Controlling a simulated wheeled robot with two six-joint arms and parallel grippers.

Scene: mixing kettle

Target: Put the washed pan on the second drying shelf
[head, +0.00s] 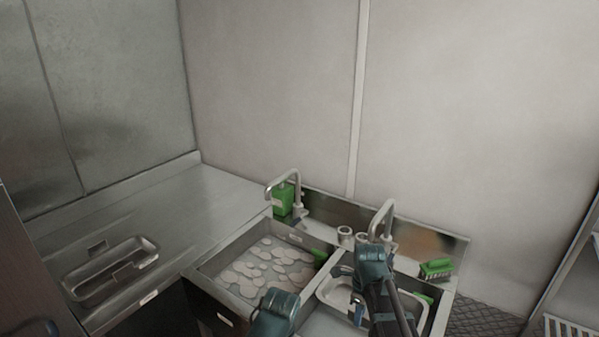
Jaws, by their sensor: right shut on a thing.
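A shallow rectangular steel pan (334,292) is in the right sink basin, partly hidden behind my right arm. My right gripper (359,314) points down at the pan and is shut on it, near the middle of the pan as seen from here. Its fingertips are small and partly hidden by the arm. My left gripper is not in view; only a teal arm link shows at the bottom. Part of a shelf unit with a slatted level (570,328) shows at the lower right edge; its other levels are cut off.
The left basin (215,266) holds water with foam patches. Another steel pan (73,286) lies on the left counter (180,205). Two taps, a green soap container (283,199) and a green brush (436,268) stand along the sink's back. Textured floor (490,322) is clear between sink and shelf.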

